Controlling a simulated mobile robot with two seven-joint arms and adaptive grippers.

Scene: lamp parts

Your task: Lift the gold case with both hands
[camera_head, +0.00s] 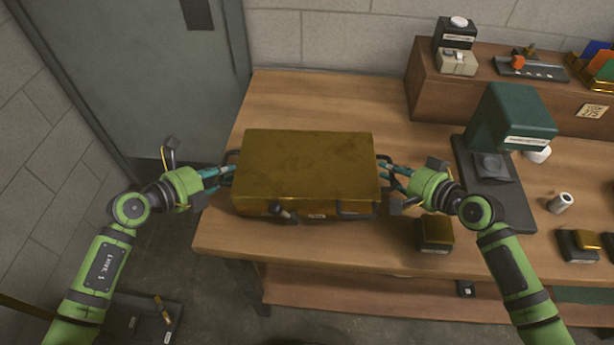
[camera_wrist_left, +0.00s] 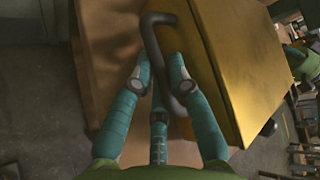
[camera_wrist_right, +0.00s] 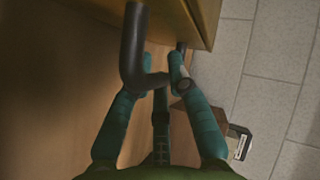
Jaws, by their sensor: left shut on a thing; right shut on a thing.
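The gold case (camera_head: 308,168) is a closed box with dark side handles, at the left part of the wooden table. In the head view my left gripper (camera_head: 226,174) is at its left end and my right gripper (camera_head: 388,172) at its right end. In the left wrist view my left gripper (camera_wrist_left: 160,75) has its teal fingers shut around the dark left handle (camera_wrist_left: 155,45). In the right wrist view my right gripper (camera_wrist_right: 162,75) has its fingers shut around the dark right handle (camera_wrist_right: 133,45). I cannot tell whether the case touches the table.
A small black-and-gold box (camera_head: 435,235) stands in front of my right gripper. A green machine (camera_head: 510,120) on a dark base stands to the right. A wooden shelf (camera_head: 430,90) with small items is at the back right. A grey door (camera_head: 150,70) is behind, left.

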